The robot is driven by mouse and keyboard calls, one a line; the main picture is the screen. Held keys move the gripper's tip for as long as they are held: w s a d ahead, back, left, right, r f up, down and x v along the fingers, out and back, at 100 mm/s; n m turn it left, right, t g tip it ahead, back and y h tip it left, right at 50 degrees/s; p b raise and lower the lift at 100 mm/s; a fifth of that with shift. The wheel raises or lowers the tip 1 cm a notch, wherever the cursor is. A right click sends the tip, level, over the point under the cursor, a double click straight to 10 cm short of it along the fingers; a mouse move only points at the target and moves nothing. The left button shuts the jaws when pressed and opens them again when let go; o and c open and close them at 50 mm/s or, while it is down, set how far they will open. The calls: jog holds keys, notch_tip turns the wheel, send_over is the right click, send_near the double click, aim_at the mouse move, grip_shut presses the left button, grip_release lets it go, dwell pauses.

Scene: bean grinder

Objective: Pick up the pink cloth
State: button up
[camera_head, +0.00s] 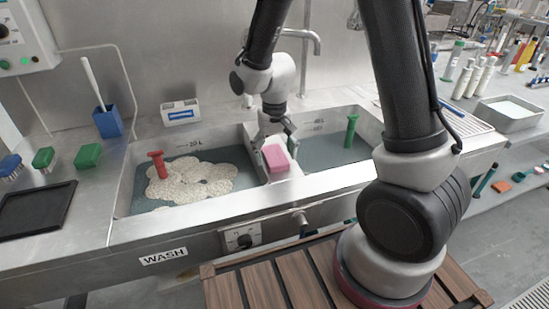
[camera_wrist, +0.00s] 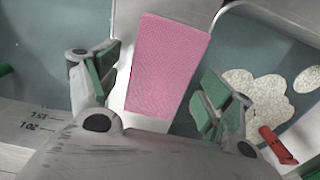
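The pink cloth (camera_head: 275,157) lies on the steel divider between the two sink basins. In the wrist view the cloth (camera_wrist: 166,62) is a flat textured pink rectangle. My gripper (camera_head: 272,134) is just behind and above the cloth in the head view. In the wrist view my gripper (camera_wrist: 158,80) is open, with one green-padded finger on each side of the cloth. Gaps show between the cloth and both fingers, and nothing is held. I cannot tell how far the fingertips are above the cloth.
The left basin holds foamy water and a red plug handle (camera_head: 158,164). The right basin holds water and a green plug handle (camera_head: 351,130). A faucet (camera_head: 300,40) rises behind. Brushes, a blue holder (camera_head: 107,122) and a black tray (camera_head: 36,208) sit on the left counter.

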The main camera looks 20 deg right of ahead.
aim_at(275, 154)
jog(key=c, duration=1)
notch_tip(275, 154, up, 10)
